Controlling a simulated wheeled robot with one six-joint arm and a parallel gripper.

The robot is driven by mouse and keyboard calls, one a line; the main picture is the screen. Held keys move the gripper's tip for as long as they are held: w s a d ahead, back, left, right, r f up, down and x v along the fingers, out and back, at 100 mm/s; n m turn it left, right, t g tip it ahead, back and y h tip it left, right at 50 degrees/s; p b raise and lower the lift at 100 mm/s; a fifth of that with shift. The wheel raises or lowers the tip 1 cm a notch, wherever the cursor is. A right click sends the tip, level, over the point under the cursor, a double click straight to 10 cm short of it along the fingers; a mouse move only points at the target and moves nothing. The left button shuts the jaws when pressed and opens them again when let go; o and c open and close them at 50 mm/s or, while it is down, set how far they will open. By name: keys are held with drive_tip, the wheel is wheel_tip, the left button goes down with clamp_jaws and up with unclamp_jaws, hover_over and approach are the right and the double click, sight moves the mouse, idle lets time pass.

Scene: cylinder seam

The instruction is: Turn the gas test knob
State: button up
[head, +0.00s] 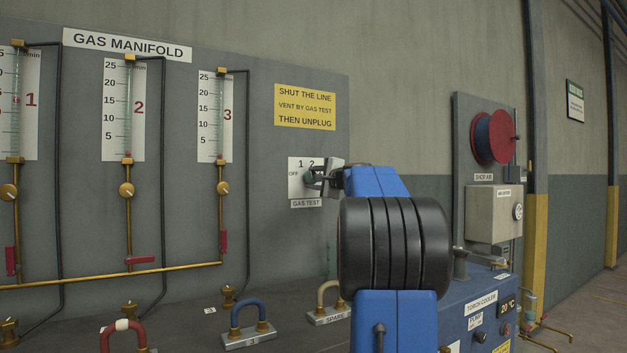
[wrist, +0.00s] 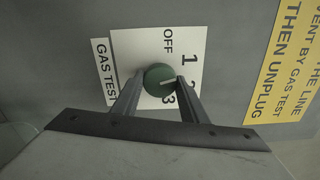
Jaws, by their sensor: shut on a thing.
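The gas test knob (wrist: 159,76) is a round green knob on a white plate (wrist: 128,47) marked OFF, 1, 2 and 3. My gripper (wrist: 160,82) is shut on the knob, one finger on each side. A pale pointer line on the knob points right in the wrist view, roughly toward the 2, which the right finger partly covers. In the head view the knob (head: 309,178) is small and partly hidden by my gripper (head: 318,180). The GAS TEST label (head: 306,203) is below the plate.
Three gauges with brass knobs and red levers stand left on the grey panel (head: 270,225). A yellow notice (head: 305,106) is above the plate. Hose fittings (head: 248,325) sit low in front. A blue torch cooler (head: 480,310) and a red reel (head: 492,137) are at right.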

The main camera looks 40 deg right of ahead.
drive_tip(key=m, duration=0.4)
drive_tip(key=shift+f+m, duration=0.15)
drive_tip(key=shift+m, duration=1.65)
drive_tip(key=o, duration=1)
drive_tip(key=shift+o, duration=0.2)
drive_tip(key=shift+s, duration=0.1)
drive_tip(key=v, duration=1.7)
drive_tip(key=shift+s, duration=0.15)
